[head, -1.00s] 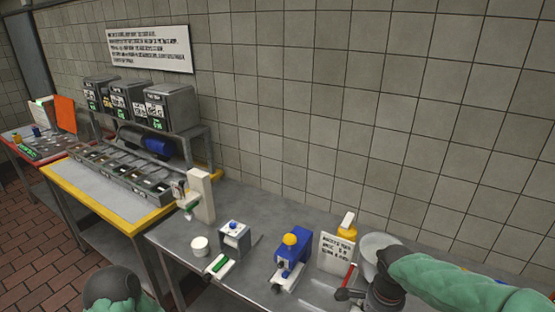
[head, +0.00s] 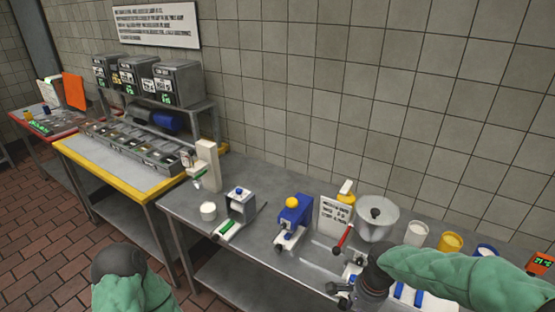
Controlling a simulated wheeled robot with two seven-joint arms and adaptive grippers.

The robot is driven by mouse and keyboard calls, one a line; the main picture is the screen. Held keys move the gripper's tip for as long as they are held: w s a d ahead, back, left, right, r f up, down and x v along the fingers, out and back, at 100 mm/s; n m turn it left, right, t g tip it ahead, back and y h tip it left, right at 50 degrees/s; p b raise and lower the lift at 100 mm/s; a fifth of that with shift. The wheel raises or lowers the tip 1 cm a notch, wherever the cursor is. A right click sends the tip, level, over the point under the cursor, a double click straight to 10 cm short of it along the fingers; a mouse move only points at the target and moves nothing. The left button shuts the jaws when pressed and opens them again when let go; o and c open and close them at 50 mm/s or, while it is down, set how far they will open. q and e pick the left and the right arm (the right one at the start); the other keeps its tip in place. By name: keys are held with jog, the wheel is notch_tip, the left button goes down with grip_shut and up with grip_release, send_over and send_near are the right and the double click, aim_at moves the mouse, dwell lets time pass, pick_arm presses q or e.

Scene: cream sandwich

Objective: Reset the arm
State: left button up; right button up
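My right gripper (head: 342,293) is at the lower right of the head view, over the front part of the metal counter (head: 265,262), below the red-handled tool. Its dark fingers look spread, with nothing seen between them, but they are small in the picture. My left arm, in a green sleeve, shows at the bottom left beside the counters; its gripper is outside the picture.
A grey bowl (head: 378,218), a white sign (head: 335,216), a blue device with a yellow knob (head: 293,220) and a white and grey device (head: 240,208) stand on the counter. Several cups, including a yellow one (head: 449,243), are at the right. A yellow-edged table (head: 110,176) stands left.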

jog(key=s+a+f+n+y+b, duration=0.1)
jog(key=s+a+f+n, duration=0.2)
jog(key=f, duration=0.7)
jog(key=s+a+f+n+y+b, duration=0.1)
jog(key=s+a+f+n, duration=0.3)
jog(key=f, duration=0.6)
jog(key=s+a+f+n+y+b, duration=0.1)
jog(key=s+a+f+n+b, duration=0.1)
jog(key=f, duration=0.9)
jog(key=s+a+n, duration=0.1)
jog(key=s+a, duration=0.1)
jog(key=shift+s+a+b, duration=0.25)
jog(key=shift+s+b, duration=0.05)
jog(key=shift+s, duration=0.1)
